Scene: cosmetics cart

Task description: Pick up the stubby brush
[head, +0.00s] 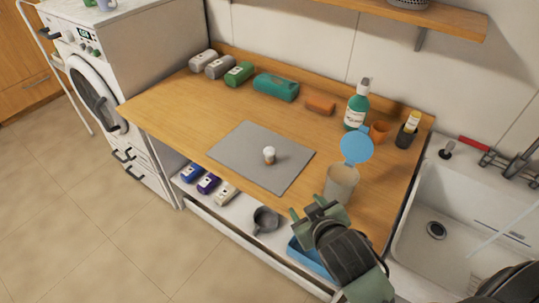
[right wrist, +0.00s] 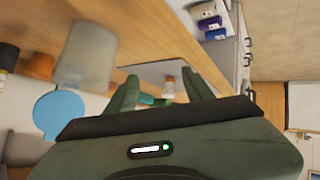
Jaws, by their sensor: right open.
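The stubby brush (head: 269,155), a small piece with a white top and a tan lower part, stands on a grey mat (head: 235,155) on the wooden counter. My right gripper (head: 308,207) is open and empty, apart from the brush, near the counter's front edge in the head view. In the right wrist view the brush (right wrist: 168,88) shows small and farther off, between the two open fingers (right wrist: 160,80). My left gripper is not in view.
A shelf below holds a grey mug (head: 265,219) and blue tray (head: 308,258). A sink (head: 440,205) is at right.

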